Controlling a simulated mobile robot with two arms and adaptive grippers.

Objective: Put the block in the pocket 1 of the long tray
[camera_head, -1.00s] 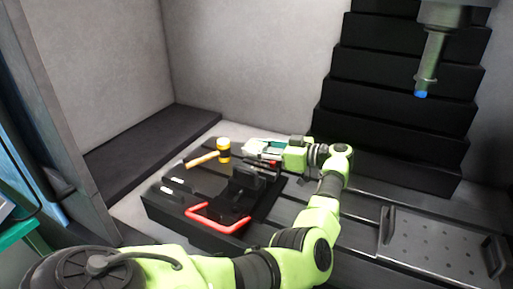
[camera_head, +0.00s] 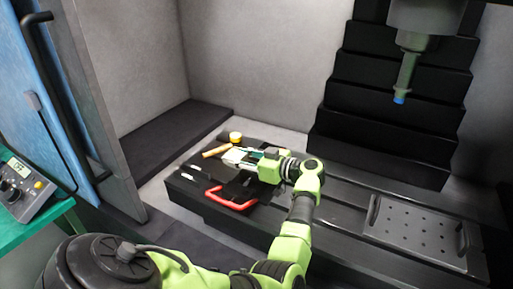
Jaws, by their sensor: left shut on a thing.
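My left gripper (camera_head: 236,157) is at the back of the machine table, over the area of a black fixture with a red handle (camera_head: 226,202). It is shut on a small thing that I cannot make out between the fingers. I cannot clearly tell the block apart in this view. A flat grey tray with holes and a handle at each end (camera_head: 413,231) lies at the right of the table, well away from the gripper. I cannot tell whether it is the long tray, and no numbered pocket is readable. My right gripper is not in view.
A mallet with an orange-yellow handle (camera_head: 215,152) lies just left of the gripper. A machine head with a blue-tipped spindle (camera_head: 400,98) hangs above the back right. The slotted table (camera_head: 340,215) is clear between my arm and the holed tray. A control box (camera_head: 22,192) stands at left.

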